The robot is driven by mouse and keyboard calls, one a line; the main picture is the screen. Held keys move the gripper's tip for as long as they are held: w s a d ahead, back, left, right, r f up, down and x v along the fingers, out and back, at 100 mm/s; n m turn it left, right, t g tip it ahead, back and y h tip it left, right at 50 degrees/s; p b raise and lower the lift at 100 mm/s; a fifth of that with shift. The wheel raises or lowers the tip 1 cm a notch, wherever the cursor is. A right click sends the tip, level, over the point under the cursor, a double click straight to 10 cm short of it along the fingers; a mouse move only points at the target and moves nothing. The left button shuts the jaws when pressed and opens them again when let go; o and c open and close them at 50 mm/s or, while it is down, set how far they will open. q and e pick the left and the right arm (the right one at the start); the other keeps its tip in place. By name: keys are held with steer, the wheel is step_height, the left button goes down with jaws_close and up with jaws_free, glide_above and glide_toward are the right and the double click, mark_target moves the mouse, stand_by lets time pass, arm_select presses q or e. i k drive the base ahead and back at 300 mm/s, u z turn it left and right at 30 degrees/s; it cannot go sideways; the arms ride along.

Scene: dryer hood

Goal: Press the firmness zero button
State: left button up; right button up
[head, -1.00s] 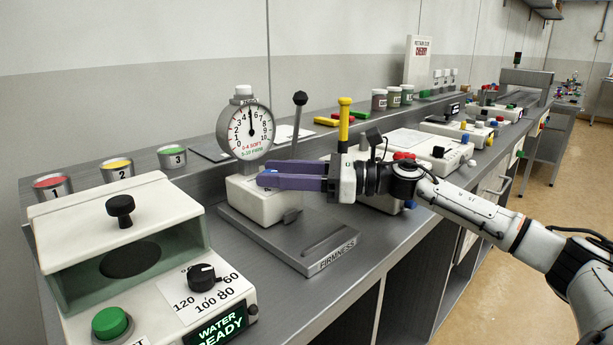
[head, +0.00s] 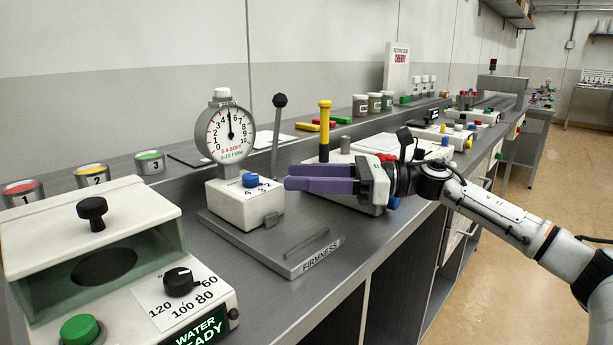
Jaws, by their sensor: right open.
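The firmness gauge (head: 211,142) is a round white dial on a white base block (head: 240,211), on a grey plate (head: 290,262) marked FIRMNESS. Its needle points up, near 5. A white button (head: 221,94) caps the dial, with a small dark label under it, too small to read surely. A blue button (head: 250,180) is on the base block. My right gripper (head: 288,178), with purple fingers, is open and empty. Its tips are just right of the base block, apart from the blue button and lower than the white cap. My left gripper is not in view.
A black-knobbed lever (head: 278,130) stands right of the dial, behind my fingers. A yellow-topped post (head: 324,125) rises behind my gripper. A white heater box (head: 100,220) is at the left, with numbered cups (head: 92,176) behind it. There is free space above the plate's front.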

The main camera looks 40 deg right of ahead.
mark_target(223, 92)
steer(key=k, duration=1)
